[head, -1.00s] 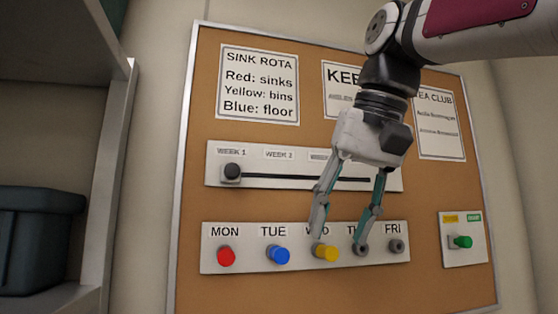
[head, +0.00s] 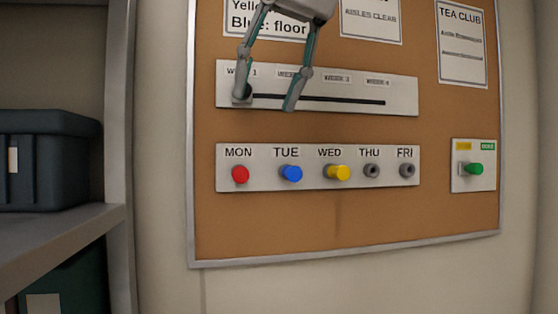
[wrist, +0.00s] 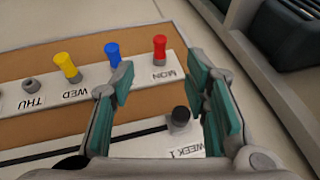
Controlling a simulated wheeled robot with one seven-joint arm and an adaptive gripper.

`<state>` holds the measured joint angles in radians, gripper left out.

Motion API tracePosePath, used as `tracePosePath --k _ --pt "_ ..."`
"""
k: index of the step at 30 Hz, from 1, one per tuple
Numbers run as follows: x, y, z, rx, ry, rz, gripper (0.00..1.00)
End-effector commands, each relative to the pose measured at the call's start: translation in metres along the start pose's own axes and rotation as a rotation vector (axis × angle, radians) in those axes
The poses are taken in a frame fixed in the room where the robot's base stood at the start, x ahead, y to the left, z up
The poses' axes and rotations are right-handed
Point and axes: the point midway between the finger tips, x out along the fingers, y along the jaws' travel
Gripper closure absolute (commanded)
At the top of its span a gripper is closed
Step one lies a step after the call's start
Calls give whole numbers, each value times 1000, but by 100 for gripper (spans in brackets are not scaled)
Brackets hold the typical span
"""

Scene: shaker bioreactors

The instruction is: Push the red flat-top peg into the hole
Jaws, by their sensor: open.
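The red peg (head: 240,175) sticks out of its grey socket under MON on the white day strip (head: 265,184). In the wrist view the red peg (wrist: 160,45) has a flat end and stands proud of the socket. The blue peg (head: 291,173) is under TUE and the yellow peg (head: 340,173) under WED. The sockets under THU (head: 371,171) and FRI (head: 407,170) hold no peg. My gripper (head: 266,100) is open and empty, in front of the week slider strip, above MON and TUE. In the wrist view the red peg shows beyond the fingertips, between them.
The slider's dark knob (wrist: 181,116) is at WEEK 1, close to one finger. A green peg (head: 474,169) sits on a small plate at the right. A shelf (head: 70,232) with a dark bin (head: 50,160) stands left of the corkboard. The board below the strip is clear.

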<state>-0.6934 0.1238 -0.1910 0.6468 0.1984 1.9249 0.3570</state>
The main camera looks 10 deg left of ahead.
Motion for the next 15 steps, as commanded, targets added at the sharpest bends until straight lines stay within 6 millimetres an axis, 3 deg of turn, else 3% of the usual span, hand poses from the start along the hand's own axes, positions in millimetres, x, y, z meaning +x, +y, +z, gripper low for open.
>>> tracePosePath --k 15 --pt "75 0 1 0 -2 1 58"
